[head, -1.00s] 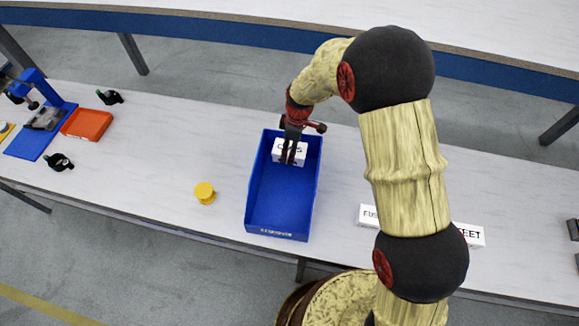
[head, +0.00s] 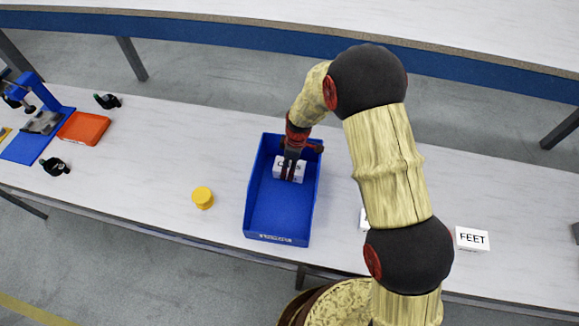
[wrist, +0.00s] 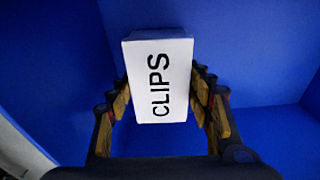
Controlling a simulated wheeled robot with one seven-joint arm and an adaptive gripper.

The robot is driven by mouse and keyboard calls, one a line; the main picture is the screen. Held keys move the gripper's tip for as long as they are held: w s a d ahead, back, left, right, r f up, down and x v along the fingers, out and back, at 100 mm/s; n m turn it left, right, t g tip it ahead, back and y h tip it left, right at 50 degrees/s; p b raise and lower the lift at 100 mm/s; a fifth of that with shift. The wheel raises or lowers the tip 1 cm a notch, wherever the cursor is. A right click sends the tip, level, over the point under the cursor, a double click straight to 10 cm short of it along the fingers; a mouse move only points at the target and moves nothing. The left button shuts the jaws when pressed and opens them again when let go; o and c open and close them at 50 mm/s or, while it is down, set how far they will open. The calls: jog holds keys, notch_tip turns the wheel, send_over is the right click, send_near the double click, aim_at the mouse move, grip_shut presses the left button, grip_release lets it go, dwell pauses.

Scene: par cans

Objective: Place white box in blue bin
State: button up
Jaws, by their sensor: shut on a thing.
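A white box marked CLIPS (wrist: 160,75) is between the two fingers of my gripper (wrist: 163,100) in the wrist view, with the blue bin's walls and floor around it. In the head view the white box (head: 289,171) is inside the blue bin (head: 278,215), toward its far end. My gripper (head: 290,168) is shut on it from above. I cannot tell whether the box touches the bin floor.
A yellow round container (head: 203,197) stands left of the bin. A white box marked FEET (head: 472,239) lies to the right, and another white box (head: 363,220) is mostly hidden by my arm. An orange tray (head: 83,128) and dark bottle-like items are far left.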

jog(key=o, duration=1.4)
jog(key=shift+f, duration=0.1)
jog(key=s+d+r+m+p, duration=0.1)
jog(key=d+r, duration=0.2)
jog(key=r, duration=0.5)
jog(key=s+d+r+m+t+p, duration=0.1)
jog(key=d+r, duration=0.1)
jog(key=r, duration=0.7)
jog(key=s+d+r+m+p, duration=0.1)
jog(key=d+r+m, duration=0.15)
jog(key=r, duration=0.55)
jog(key=s+d+r+m+t, duration=0.3)
jog(key=s+d+r+m, duration=0.4)
jog(key=s+d+r, duration=0.6)
jog(key=s+d+r+m, duration=0.1)
jog(key=s, duration=0.2)
jog(key=s+d+r+m+t+h, duration=0.1)
jog(key=s+r+m, duration=0.1)
jog(key=s, duration=0.2)
jog(key=s+d+r+m, duration=0.1)
jog(key=s+m, duration=0.1)
jog(key=s, duration=0.2)
jog(key=shift+s+d+r, duration=0.15)
jog(key=shift+s+r, duration=0.05)
jog(key=shift+s, duration=0.05)
